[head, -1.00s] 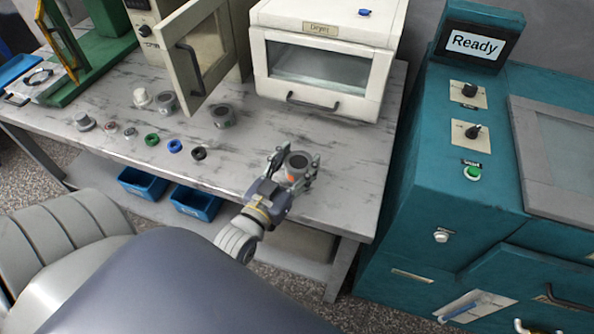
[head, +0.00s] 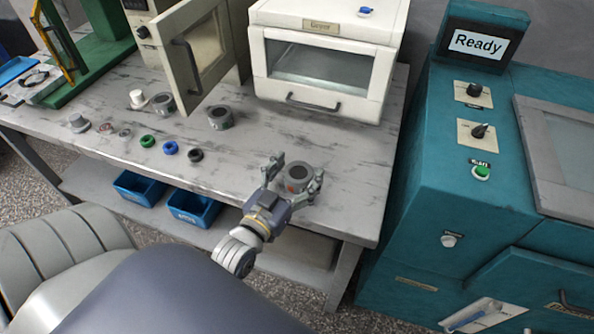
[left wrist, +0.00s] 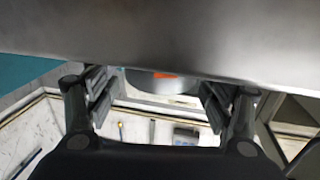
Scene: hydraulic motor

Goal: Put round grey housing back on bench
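A large grey surface hides much of the upper part there. My right gripper is not in view.
Two more grey round parts (head: 220,117) (head: 162,103) and several small coloured rings (head: 171,148) stand to the left on the bench. A white dryer (head: 318,75) stands behind, beside an open cabinet door (head: 205,60). A teal machine (head: 420,170) reading "Ready" is at right.

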